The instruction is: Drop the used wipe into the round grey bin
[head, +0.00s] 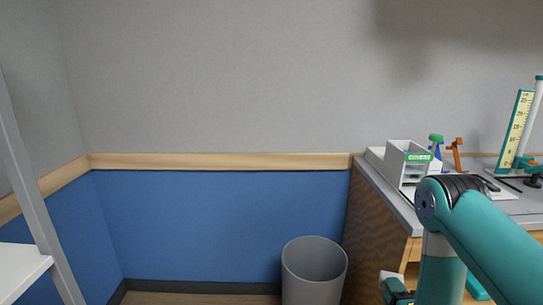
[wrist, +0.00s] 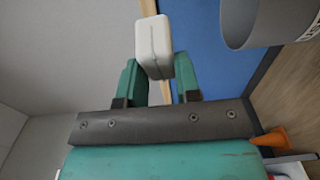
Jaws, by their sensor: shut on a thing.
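The round grey bin (head: 314,272) stands on the floor against the blue lower wall, left of the wooden counter; its lower part is cut off. It also shows at the upper right of the wrist view (wrist: 240,22). My gripper (wrist: 157,78) is shut on a white folded block, which I take for the used wipe (wrist: 154,42). The wipe sits between the teal fingertips and sticks out past them. In the head view my gripper (head: 396,289) is low, right of the bin and apart from it, with a bit of white at its tip.
The counter (head: 402,209) on the right holds a white dispenser box (head: 407,165), a green-and-blue spray bottle (head: 436,143), an orange object (head: 455,153) and a yellow scale (head: 515,130). A white surface with a grey post (head: 35,190) stands at left. The floor left of the bin looks clear.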

